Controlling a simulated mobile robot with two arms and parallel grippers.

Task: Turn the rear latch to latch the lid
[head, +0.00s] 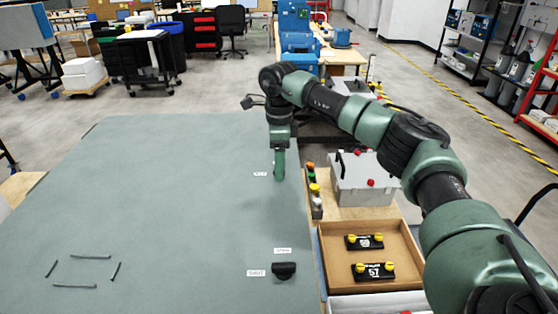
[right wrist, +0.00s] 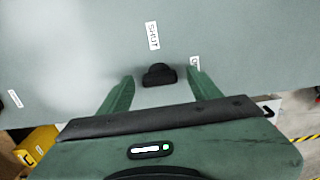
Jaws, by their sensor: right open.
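The lid is a broad grey-green flat panel (head: 150,210). My right gripper (head: 279,176) points down at its right edge, farther back than the front latch. In the right wrist view, the black rear latch knob (right wrist: 159,74) sits between the open fingertips (right wrist: 161,79), with no clear contact on either side. A SHUT label (right wrist: 153,36) is beside the knob, and a second label (right wrist: 195,62) is partly hidden by a finger. The head view shows one label (head: 260,174) near the gripper; the rear latch is hidden there. My left gripper is not in view.
A black front latch (head: 284,270) with two labels sits nearer me on the panel. To the right are a wooden tray (head: 330,284) holding black parts with yellow knobs, a grey box (head: 362,184) and a strip of coloured buttons (head: 314,190). The panel's middle is clear.

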